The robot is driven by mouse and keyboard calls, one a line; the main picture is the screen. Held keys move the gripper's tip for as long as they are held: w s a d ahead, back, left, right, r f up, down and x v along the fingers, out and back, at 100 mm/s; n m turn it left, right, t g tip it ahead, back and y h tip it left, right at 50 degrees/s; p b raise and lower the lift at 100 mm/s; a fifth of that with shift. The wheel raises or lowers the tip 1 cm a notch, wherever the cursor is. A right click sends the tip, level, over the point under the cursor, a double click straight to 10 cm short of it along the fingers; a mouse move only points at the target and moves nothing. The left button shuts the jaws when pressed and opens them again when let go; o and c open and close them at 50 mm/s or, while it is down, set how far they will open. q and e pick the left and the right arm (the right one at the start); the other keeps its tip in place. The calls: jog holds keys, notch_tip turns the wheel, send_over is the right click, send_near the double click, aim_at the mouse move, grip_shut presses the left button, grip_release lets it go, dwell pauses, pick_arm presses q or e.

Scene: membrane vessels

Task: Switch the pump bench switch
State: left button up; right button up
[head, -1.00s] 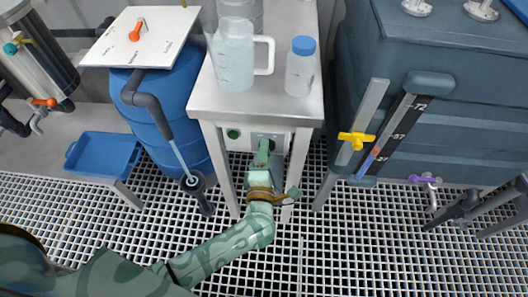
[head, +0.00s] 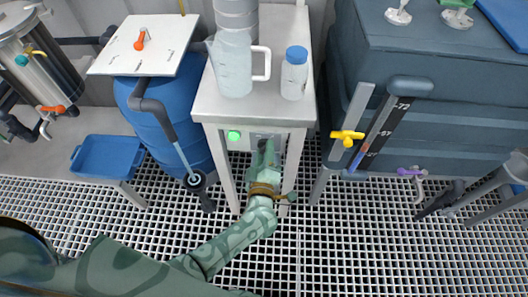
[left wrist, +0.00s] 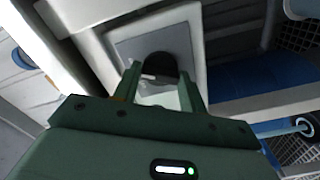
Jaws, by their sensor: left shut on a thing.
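The pump bench switch sits on a small box under the front edge of the white bench (head: 205,109). In the left wrist view it is a dark rounded knob (left wrist: 158,65) on a grey plate (left wrist: 125,47). My left gripper (head: 266,150) reaches up to the box from below and hides most of the switch in the head view. In the left wrist view its two fingers (left wrist: 158,82) are shut on the knob, one on each side. A green lamp (head: 234,136) left of the switch is lit. My right gripper is not in view.
On the bench stand a clear jug (head: 234,70) and a blue-capped bottle (head: 294,75). A blue barrel (head: 190,140) is at left, a large dark tank (head: 450,75) with a yellow valve (head: 347,136) at right. The grating floor (head: 340,250) in front is mostly clear.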

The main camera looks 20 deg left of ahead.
pick_arm(q)
jog(key=shift+f, duration=0.1)
dwell(0.4)
jog(key=o, duration=1)
jog(key=shift+s, duration=0.1)
